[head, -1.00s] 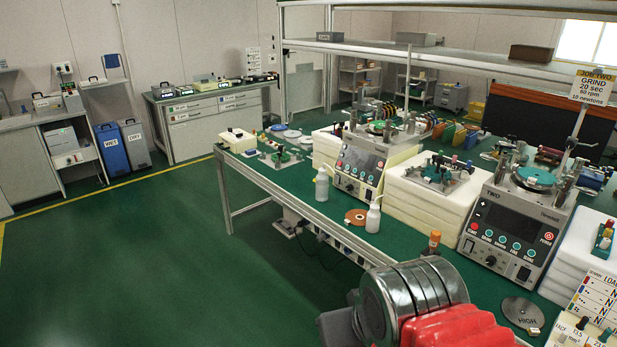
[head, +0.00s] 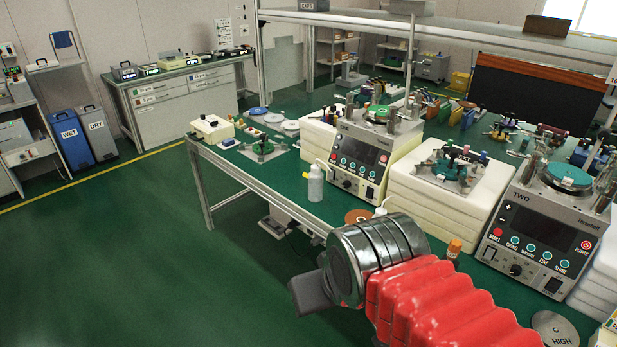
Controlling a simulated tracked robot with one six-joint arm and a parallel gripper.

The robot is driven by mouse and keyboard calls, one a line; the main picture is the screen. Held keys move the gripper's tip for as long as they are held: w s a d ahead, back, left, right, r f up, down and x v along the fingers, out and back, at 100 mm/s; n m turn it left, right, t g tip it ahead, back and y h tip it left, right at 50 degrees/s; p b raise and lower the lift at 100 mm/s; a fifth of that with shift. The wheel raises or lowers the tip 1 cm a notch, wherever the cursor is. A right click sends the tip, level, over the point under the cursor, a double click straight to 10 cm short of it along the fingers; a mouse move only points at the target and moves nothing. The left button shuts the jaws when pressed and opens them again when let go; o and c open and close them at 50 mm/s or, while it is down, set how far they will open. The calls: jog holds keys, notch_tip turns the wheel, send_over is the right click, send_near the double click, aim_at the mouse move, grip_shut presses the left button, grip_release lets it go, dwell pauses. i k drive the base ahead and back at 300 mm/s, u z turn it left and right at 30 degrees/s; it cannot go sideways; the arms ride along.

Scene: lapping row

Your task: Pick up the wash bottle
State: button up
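A white wash bottle (head: 316,184) stands upright on the green bench near its front edge, left of the first grinding machine. A second white bottle (head: 380,211) stands nearer to me by the brown disc. Only its top shows above my arm, which hides its body. My gripper (head: 309,293) is at the lower middle of the view, in front of the bench edge and apart from the first bottle. Only a dark grey part of it shows past the metal wrist, so its opening is hidden.
The grinding machines (head: 362,158) and (head: 543,232) stand on the bench with stacked white blocks (head: 438,208) between them. An orange-capped vial (head: 454,248) is right of my arm. A brown disc (head: 357,216) lies behind my wrist. The green floor on the left is clear.

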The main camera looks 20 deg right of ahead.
aim_at(315, 179)
jog(key=u, duration=0.1)
jog(key=i, duration=1.55)
jog(key=u, duration=0.1)
